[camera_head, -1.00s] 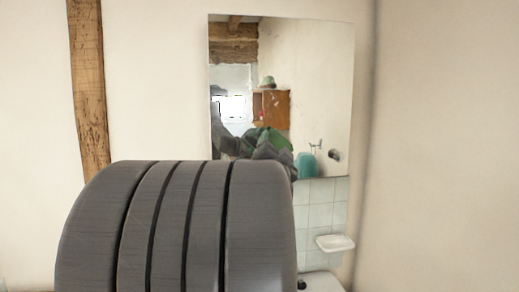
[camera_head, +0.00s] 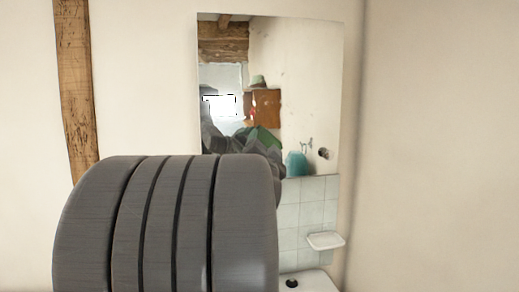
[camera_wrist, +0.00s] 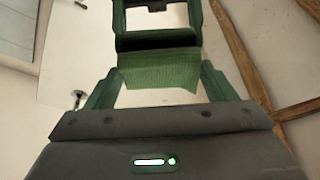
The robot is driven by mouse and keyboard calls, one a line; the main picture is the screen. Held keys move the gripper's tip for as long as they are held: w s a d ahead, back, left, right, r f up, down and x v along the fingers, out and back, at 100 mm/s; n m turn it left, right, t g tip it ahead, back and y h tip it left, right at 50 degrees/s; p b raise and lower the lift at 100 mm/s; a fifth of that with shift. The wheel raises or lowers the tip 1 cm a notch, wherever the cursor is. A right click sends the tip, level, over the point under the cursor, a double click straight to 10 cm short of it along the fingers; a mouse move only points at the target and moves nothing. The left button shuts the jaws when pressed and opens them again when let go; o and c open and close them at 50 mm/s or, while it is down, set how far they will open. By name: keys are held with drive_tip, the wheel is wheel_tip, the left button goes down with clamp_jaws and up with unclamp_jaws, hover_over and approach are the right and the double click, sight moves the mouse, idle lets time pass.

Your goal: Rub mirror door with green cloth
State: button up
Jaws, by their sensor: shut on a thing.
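The mirror door (camera_head: 297,70) hangs on the pale wall in the head view, right of centre. My arm hides its lower left part. In the wrist view its pale glass (camera_wrist: 75,55) lies beyond my gripper (camera_wrist: 160,69). My gripper is shut on the green cloth (camera_wrist: 158,80), which spans between the two fingers. A reflection of the green cloth and gripper shows just above it in the glass. I cannot tell whether the cloth touches the mirror. In the head view the gripper and cloth themselves are hidden; only a green patch shows in the reflection.
Below the mirror are pale tiles (camera_head: 312,205), a white soap dish (camera_head: 325,240) and the edge of a white basin (camera_head: 312,282). A wooden post (camera_head: 75,90) runs down the wall at left. The wall at right is bare.

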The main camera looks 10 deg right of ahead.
sight(279, 147)
drive_tip(key=shift+w, duration=0.5)
drive_tip(key=shift+d+f+b, duration=0.25)
drive_tip(key=shift+d+b, duration=0.2)
drive_tip(key=shift+b, duration=0.45)
drive_tip(key=d+b, duration=0.2)
drive_tip(key=b, duration=0.1)
drive_tip(key=shift+d+r+b, duration=0.15)
drive_tip(key=shift+d+b, duration=0.4)
drive_tip(key=shift+b, duration=0.05)
